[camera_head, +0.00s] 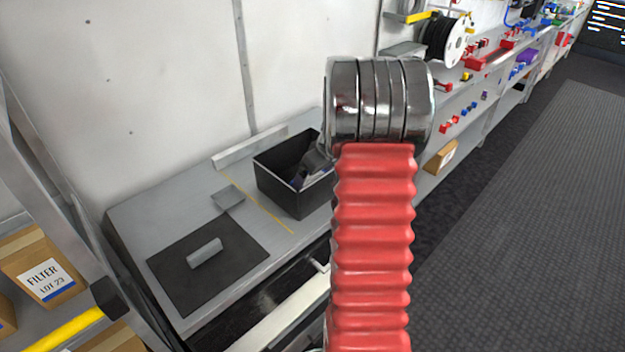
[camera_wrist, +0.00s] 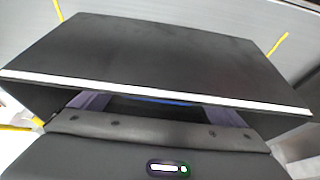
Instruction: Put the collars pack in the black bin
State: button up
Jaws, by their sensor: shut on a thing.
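The black bin (camera_head: 280,192) stands on the grey bench, left of my raised arm in the head view. My gripper (camera_head: 299,178) points down into it from the right side. In the wrist view, a dark wall of the bin (camera_wrist: 160,50) with a pale rim fills the upper part. My gripper (camera_wrist: 160,108) reaches past that rim, with purplish fingers on both sides. It is shut on the collars pack, of which only a dark part with a blue strip (camera_wrist: 165,102) seems to show between the fingers. The rest of the pack is hidden.
A dark mat (camera_head: 225,275) with a small grey block (camera_head: 204,252) lies left of the bin. A small grey tray (camera_head: 228,197) is beside it. A yellow line crosses the bench. A shelf with filter boxes (camera_head: 42,270) stands at the left.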

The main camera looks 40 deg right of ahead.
jog(key=shift+f, duration=0.15)
jog(key=o, duration=0.9)
jog(key=shift+o, duration=0.2)
jog(key=v, duration=1.2)
jog(key=shift+a, duration=0.1)
